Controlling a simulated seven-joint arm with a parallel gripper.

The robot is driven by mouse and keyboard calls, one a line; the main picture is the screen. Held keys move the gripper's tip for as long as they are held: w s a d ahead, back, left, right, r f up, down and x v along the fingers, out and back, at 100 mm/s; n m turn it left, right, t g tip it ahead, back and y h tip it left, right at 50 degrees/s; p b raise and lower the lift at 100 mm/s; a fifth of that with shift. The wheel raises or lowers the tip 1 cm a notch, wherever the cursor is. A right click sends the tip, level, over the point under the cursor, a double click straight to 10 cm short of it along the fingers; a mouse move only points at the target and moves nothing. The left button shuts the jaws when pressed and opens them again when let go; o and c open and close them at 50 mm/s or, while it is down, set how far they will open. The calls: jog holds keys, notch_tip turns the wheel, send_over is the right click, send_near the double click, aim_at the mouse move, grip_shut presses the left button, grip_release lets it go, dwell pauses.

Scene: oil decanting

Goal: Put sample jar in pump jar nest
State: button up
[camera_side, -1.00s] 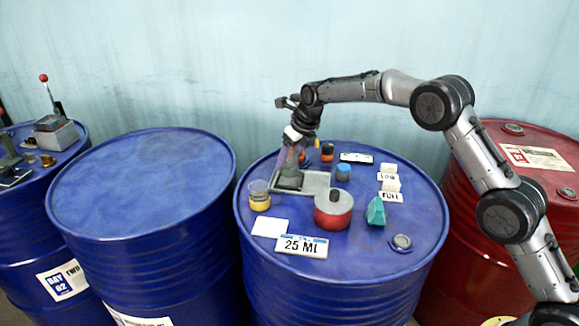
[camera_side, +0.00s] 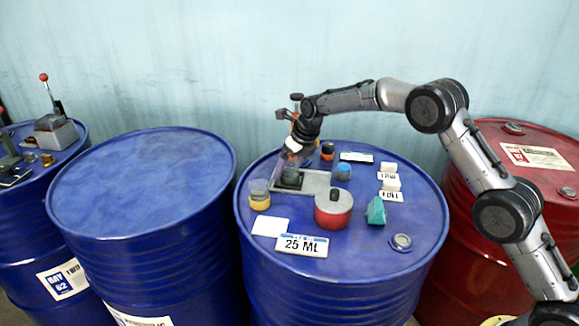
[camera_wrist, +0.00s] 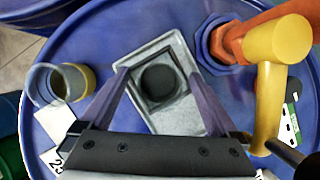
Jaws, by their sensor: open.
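The likely sample jar, a clear jar with a yellow lower part (camera_side: 259,195), stands upright on the blue drum left of the grey plate; it also shows at the left in the wrist view (camera_wrist: 70,82). The grey plate (camera_side: 318,182) has a raised square seat, seemingly the nest (camera_wrist: 152,62), with a dark round shape (camera_wrist: 160,80) in it; I cannot tell whether that is a recess or an object. My gripper (camera_side: 291,158) is open just above this seat. In the wrist view its two fingers (camera_wrist: 155,80) lie on either side of the dark round shape, apparently not gripping it.
An orange fitting with a yellow hammer-shaped handle (camera_wrist: 275,60) stands close on the right in the wrist view. A red canister (camera_side: 333,212), a teal lump (camera_side: 376,211), a blue knob (camera_side: 343,172) and a 25 ML card (camera_side: 302,245) crowd the drum. The left drum top (camera_side: 140,185) is bare.

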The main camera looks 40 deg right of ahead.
jog(key=s+d+r+n, duration=0.1)
jog(key=s+r+n, duration=0.3)
jog(key=s+r, duration=0.4)
jog(key=s+d+r+n, duration=0.1)
jog(key=s+r+n, duration=0.3)
jog(key=r, duration=0.6)
jog(key=s+d+r+n, duration=0.1)
jog(key=s+r+n, duration=0.3)
jog(key=s+n, duration=0.8)
jog(key=s+f+n, duration=0.3)
jog(key=s+n, duration=0.4)
jog(key=s, duration=0.5)
jog(key=s+d+f+n+t, duration=0.1)
jog(key=s+f+n, duration=0.2)
jog(key=s, duration=1)
jog(key=n, duration=0.3)
jog(key=shift+d+f+n+h, duration=0.3)
jog(key=shift+f+n+h, duration=0.05)
jog(key=shift+n+h, duration=0.05)
